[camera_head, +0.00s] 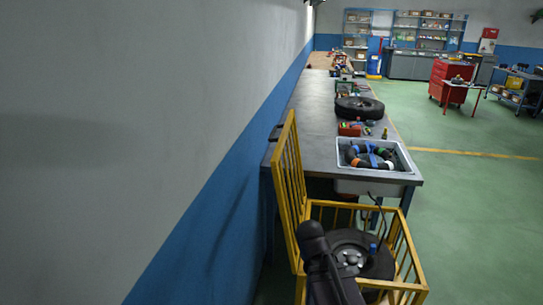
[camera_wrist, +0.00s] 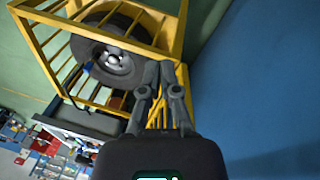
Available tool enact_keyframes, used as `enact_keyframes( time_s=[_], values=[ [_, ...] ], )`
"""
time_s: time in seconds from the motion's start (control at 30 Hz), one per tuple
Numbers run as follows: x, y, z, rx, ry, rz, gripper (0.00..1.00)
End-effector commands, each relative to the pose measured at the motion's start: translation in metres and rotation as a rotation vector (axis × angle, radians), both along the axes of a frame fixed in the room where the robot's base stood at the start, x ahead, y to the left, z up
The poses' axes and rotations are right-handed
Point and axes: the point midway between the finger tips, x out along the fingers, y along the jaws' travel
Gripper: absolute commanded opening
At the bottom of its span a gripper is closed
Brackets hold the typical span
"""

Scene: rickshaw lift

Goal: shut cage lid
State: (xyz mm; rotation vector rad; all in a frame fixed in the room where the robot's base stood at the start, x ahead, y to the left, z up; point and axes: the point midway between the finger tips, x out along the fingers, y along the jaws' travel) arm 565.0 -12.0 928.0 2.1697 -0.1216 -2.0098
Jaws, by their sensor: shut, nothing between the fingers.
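The yellow barred cage (camera_head: 408,262) stands at the near end of the workbench in the head view, with its top open. Its lid (camera_head: 290,185) stands raised and nearly upright on the cage's left side, near the wall. A black tyre (camera_head: 378,262) on a grey hub sits inside. In the wrist view the cage (camera_wrist: 178,28) looks tilted, with the tyre (camera_wrist: 112,68) behind its frame. My gripper (camera_wrist: 160,68) is shut and empty in front of the yellow bars; I cannot tell whether it touches them. My dark arm covers part of the cage in the head view.
A blue and grey wall (camera_head: 215,195) runs close along the left of the cage. Green floor (camera_head: 470,215) lies open to the right.

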Motion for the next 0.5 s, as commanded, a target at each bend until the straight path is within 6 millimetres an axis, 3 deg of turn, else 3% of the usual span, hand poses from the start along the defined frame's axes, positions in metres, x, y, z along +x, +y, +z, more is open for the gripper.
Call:
enact_keyframes(
  time_s=[0.27, 0.5],
  values=[
    [0.055, -0.001, 0.046, -0.318, -0.143, 0.160, 0.00],
    [0.102, 0.015, 0.100, -0.600, -0.276, 0.329, 0.00]
  ],
)
